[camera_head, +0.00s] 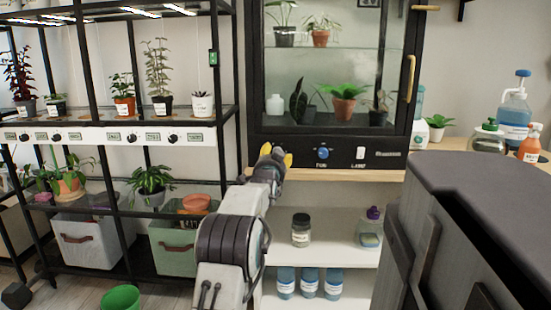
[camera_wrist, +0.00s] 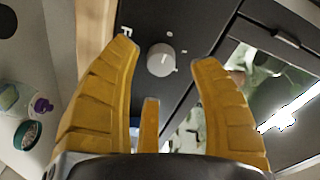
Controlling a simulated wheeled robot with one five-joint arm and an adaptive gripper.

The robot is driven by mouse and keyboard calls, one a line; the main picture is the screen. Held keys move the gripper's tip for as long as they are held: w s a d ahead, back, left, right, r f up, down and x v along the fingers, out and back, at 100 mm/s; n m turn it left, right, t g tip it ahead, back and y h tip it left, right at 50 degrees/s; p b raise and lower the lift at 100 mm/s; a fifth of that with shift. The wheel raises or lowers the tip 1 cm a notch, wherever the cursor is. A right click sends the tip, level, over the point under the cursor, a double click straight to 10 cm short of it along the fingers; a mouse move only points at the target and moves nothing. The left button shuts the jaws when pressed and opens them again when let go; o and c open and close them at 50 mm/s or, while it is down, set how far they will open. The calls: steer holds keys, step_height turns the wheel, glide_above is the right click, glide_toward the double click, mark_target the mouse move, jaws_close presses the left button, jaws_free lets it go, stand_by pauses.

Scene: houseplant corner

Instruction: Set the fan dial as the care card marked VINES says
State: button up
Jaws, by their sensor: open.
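The black glass-fronted cabinet (camera_head: 272,145) has a lower panel with a blue round dial (camera_head: 322,153). In the wrist view a pale round dial (camera_wrist: 161,60) with a pointer mark shows on a dark panel, beside a partly hidden label starting with F. My gripper (camera_head: 275,153) is open, its yellow fingers left of the blue dial in the head view. In the wrist view my gripper (camera_wrist: 165,54) has its fingertips apart on either side of the pale dial, with no visible contact. I cannot make out a card reading VINES.
A white switch (camera_head: 361,153) sits right of the blue dial. A left rack's white strip (camera_head: 90,137) carries several small knobs and labels. Bottles and a jar (camera_head: 301,230) stand on shelves below the cabinet. A dark grey block (camera_head: 470,220) fills the lower right.

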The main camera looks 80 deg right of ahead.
steer(key=shift+d, duration=1.8)
steer(key=shift+o, duration=0.2)
steer(key=shift+r+p, duration=0.1)
steer(key=shift+p, duration=0.2)
jaws_close()
